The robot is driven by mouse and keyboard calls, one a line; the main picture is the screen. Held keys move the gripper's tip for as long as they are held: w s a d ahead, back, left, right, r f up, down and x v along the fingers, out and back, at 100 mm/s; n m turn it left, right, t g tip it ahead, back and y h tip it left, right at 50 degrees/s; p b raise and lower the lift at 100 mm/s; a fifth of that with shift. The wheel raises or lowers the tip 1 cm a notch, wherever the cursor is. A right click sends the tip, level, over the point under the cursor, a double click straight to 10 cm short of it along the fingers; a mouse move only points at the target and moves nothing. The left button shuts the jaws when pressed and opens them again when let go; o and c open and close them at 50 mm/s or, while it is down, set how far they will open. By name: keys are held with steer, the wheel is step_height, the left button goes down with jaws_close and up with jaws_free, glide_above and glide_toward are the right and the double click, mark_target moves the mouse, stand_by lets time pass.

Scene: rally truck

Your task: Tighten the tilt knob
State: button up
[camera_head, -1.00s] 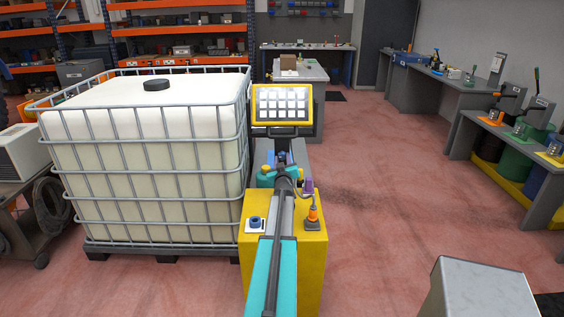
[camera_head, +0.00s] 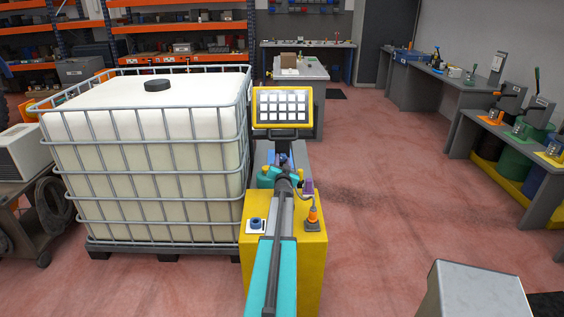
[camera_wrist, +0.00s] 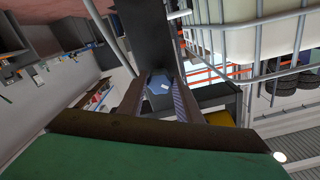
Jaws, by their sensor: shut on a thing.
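The tilt knob (camera_wrist: 160,84) is a blue faceted knob with a small white mark, seen between my two fingers in the wrist view. In the head view a small blue part of it (camera_head: 283,157) shows just below the light panel (camera_head: 283,106), which has a yellow frame and white squares. My gripper (camera_wrist: 158,92) is shut on the knob, with one dark finger on each side. In the head view my arm reaches forward over the yellow stand, and my wrist hides most of the gripper (camera_head: 283,165) and the bracket behind it.
A large white caged tank (camera_head: 150,150) stands close on the left. The yellow cabinet (camera_head: 312,255) below my arm carries a blue round button (camera_head: 256,223) and an orange-topped part (camera_head: 313,214). Open red floor lies to the right, before the benches (camera_head: 490,150).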

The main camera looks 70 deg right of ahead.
steer(key=m, duration=0.2)
steer(key=m+p, duration=0.1)
steer(key=m, duration=0.2)
steer(key=shift+s+d+r+m, duration=0.15)
steer(key=shift+s+m, duration=0.15)
steer(key=shift+m, duration=0.1)
steer(key=shift+m+p, duration=0.7)
steer(key=shift+m, duration=1.6)
steer(key=o, duration=1)
steer(key=shift+o, duration=0.2)
steer(key=shift+w, duration=0.1)
steer(key=shift+a, duration=0.2)
